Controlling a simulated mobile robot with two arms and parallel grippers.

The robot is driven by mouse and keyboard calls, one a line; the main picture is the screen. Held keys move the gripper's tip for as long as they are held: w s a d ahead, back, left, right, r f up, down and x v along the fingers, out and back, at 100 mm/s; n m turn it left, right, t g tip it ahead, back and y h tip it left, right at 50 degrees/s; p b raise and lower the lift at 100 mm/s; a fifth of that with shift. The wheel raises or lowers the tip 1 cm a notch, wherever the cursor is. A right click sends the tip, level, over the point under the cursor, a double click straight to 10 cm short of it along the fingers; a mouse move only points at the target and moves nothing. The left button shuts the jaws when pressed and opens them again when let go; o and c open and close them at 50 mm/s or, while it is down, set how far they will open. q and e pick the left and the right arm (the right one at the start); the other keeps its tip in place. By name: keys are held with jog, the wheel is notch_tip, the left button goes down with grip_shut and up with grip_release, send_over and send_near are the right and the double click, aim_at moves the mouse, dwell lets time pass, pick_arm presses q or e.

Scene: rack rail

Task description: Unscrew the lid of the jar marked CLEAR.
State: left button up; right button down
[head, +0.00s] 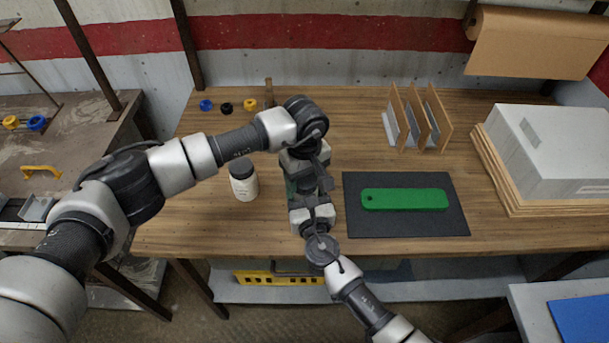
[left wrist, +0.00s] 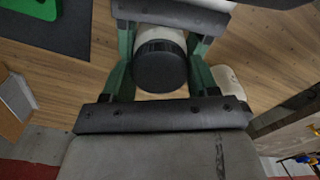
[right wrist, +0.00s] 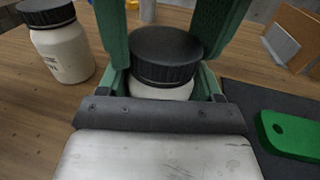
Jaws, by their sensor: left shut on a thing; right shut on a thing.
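A white jar with a black ribbed lid (right wrist: 165,55) is between my grippers. Its lid also shows in the left wrist view (left wrist: 160,68); in the head view my arms hide it. My left gripper (head: 304,176) comes from above, its green fingers shut on either side of the lid. My right gripper (right wrist: 163,86) comes from the front and is shut on the white body (right wrist: 160,92) under the lid. This jar's marking is hidden.
A green bar (head: 405,199) lies on a dark mat (head: 355,225) to the right. Blue, black and yellow small parts (head: 227,107) sit at the back left. A divider rack (head: 418,118) stands behind the mat. A large grey box (head: 560,150) fills the right end.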

pick_arm(q)
jog(key=n, duration=0.6)
jog(key=shift+n, duration=0.4)
jog(key=o, duration=0.9)
jog(key=shift+o, duration=0.6)
jog(key=shift+s, duration=0.15)
